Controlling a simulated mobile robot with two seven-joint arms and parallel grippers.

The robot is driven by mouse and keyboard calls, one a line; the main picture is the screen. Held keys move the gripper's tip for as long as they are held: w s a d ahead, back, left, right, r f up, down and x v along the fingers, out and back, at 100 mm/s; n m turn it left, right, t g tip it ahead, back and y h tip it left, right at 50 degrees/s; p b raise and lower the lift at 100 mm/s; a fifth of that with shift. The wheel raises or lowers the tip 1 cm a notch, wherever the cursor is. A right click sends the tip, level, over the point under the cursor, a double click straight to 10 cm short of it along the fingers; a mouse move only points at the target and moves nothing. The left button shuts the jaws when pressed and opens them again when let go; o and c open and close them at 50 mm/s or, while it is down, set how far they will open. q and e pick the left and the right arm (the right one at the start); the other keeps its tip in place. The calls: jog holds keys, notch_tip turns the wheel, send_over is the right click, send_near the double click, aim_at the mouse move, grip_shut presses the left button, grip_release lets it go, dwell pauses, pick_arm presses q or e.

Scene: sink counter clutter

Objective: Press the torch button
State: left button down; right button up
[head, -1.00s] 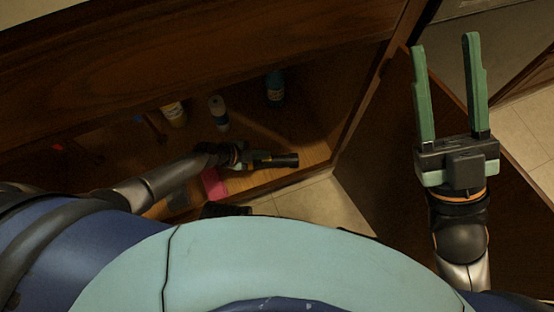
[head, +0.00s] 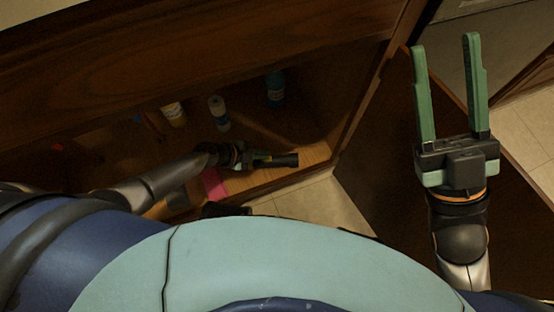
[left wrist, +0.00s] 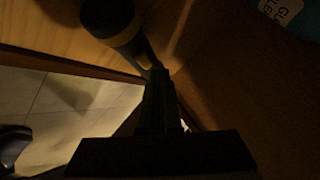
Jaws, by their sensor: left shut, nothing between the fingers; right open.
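The torch (head: 284,160) is dark with a yellow band and lies on the cabinet floor near its front edge. In the left wrist view its wide dark head (left wrist: 106,20) and yellow band show at the top. My left gripper (head: 252,159) reaches into the cabinet and is at the torch's left end. Its fingers (left wrist: 158,75) are shut and empty, with the tips over or against the torch body; contact cannot be told. The button is not clearly visible. My right gripper (head: 447,42) is open and empty, outside the cabinet at the right.
A white bottle (head: 218,113), a yellowish bottle (head: 174,114) and a teal bottle (head: 275,90) stand deeper in the cabinet. A pink item (head: 213,184) lies below my left forearm. The cabinet's wooden top is above, and an open door (head: 378,150) stands at the right.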

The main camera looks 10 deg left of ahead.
dwell(0.3)
pick_arm(q)
jog(key=shift+f, duration=0.45)
jog(key=shift+f, duration=0.25)
dwell(0.4)
jog(key=shift+r+p, duration=0.75)
jog(key=shift+p, duration=0.2)
